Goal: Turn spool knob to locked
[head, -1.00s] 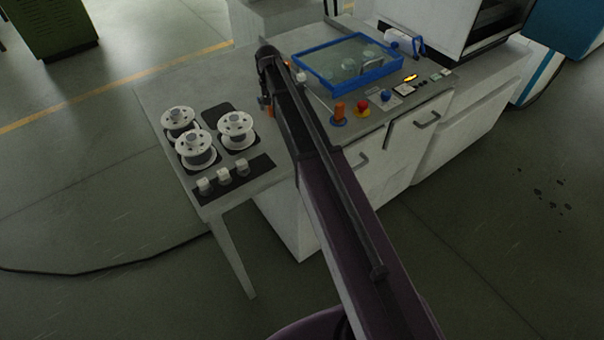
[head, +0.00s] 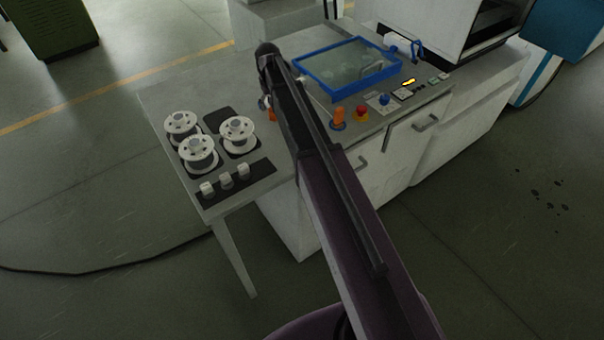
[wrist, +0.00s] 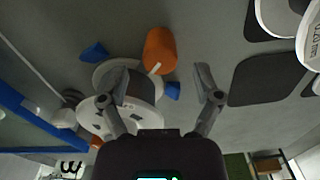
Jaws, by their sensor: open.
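In the wrist view an orange knob (wrist: 160,50) with a white pointer line stands beside a white-flanged spool (wrist: 149,113). Blue marks (wrist: 93,52) lie near the spool, one on each side. My gripper (wrist: 163,80) is open, its fingers spread. The orange knob lies between and beyond the fingertips, with no visible contact. The left finger overlaps the spool in the picture; I cannot tell if they touch. In the head view an orange piece (head: 271,114) shows beside my arm, which hides most of my gripper and this spool.
Three white spools (head: 199,152) stand on dark pads at the table's left, behind several small white knobs (head: 227,180). A blue-framed glass lid (head: 346,68), another orange knob (head: 339,115) and a red button (head: 361,113) are right of my arm.

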